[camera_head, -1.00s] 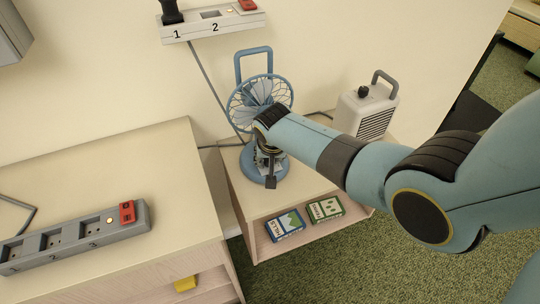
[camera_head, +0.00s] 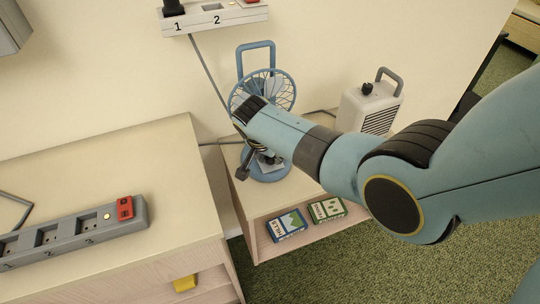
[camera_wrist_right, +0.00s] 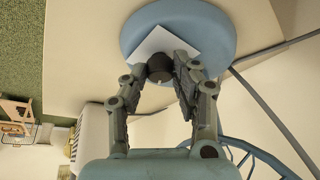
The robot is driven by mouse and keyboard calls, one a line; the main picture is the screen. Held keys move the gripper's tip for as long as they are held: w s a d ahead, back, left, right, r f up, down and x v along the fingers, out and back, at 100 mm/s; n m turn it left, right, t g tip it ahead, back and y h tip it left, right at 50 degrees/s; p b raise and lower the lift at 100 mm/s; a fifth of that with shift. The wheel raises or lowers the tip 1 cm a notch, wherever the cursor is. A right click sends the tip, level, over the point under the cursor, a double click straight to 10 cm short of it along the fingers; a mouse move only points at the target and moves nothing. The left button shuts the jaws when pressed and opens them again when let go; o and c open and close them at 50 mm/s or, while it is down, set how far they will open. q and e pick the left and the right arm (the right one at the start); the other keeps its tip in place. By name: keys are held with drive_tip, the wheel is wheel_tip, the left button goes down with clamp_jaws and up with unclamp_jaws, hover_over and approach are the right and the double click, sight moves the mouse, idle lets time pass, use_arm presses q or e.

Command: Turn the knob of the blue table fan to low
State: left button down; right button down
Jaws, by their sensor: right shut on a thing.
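The blue table fan (camera_head: 283,88) stands on the low shelf unit against the wall, its round base (camera_head: 272,174) partly behind my right arm. In the right wrist view its blue base (camera_wrist_right: 215,35) is at the top, with a white plate and a dark knob (camera_wrist_right: 160,68) on it. My right gripper (camera_wrist_right: 166,72) has its two fingers on either side of the knob and is shut on it. In the head view the same gripper (camera_head: 256,166) is at the front of the fan and mostly hides the knob. My left gripper is not in view.
A white heater (camera_head: 366,108) stands right of the fan. Two small boxes (camera_head: 287,225) lie in the shelf below. A power strip (camera_head: 75,232) with a red switch lies on the left cabinet. A wall strip (camera_head: 214,18) hangs above, its cord running down behind the fan.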

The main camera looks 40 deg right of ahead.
drive_tip(key=c, duration=1)
unclamp_jaws()
drive_tip(key=v, duration=1.2)
